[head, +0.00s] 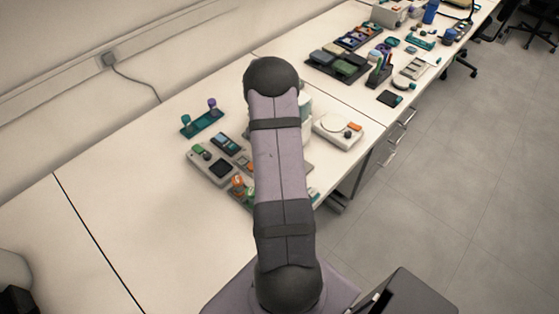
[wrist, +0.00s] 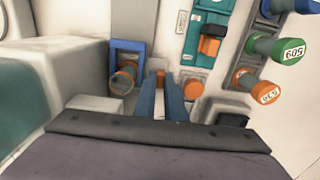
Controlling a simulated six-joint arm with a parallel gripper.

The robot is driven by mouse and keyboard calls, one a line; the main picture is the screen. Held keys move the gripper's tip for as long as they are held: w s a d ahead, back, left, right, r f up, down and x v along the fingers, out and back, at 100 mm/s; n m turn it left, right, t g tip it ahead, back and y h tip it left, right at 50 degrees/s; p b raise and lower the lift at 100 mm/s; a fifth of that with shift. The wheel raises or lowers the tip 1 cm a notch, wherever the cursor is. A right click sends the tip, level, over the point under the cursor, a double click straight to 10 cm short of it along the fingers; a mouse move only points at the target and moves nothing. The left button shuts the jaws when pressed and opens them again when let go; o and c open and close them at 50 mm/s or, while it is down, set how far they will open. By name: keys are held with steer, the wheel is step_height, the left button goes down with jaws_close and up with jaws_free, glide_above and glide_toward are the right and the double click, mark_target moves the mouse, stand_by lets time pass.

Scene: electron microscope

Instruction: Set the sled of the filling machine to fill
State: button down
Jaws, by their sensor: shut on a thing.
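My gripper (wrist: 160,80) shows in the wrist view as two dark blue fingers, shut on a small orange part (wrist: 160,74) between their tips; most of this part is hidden. I cannot tell whether it belongs to the sled. To its right, a teal slide (wrist: 203,32) with an orange block (wrist: 209,46) lies on a pale panel. An orange knob (wrist: 193,89) stands just right of the fingers. To the left, an orange-capped cylinder (wrist: 124,80) sits at a blue frame (wrist: 127,46). In the head view my arm hides the gripper and much of the machine.
Numbered green (wrist: 288,50) and orange (wrist: 264,92) knobs stick out at the right. A white rounded housing (wrist: 70,62) stands close at left. In the head view, a grey device (head: 211,168) and a white device (head: 338,131) flank my arm. The table's left part is clear.

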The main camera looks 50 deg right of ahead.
steer(key=shift+w, duration=0.7)
steer(key=c, duration=2.1)
jaws_free()
steer(key=shift+r, duration=0.1)
steer(key=shift+s+r+b, duration=0.1)
steer(key=shift+r+b, duration=0.85)
steer(key=shift+r, duration=2.7)
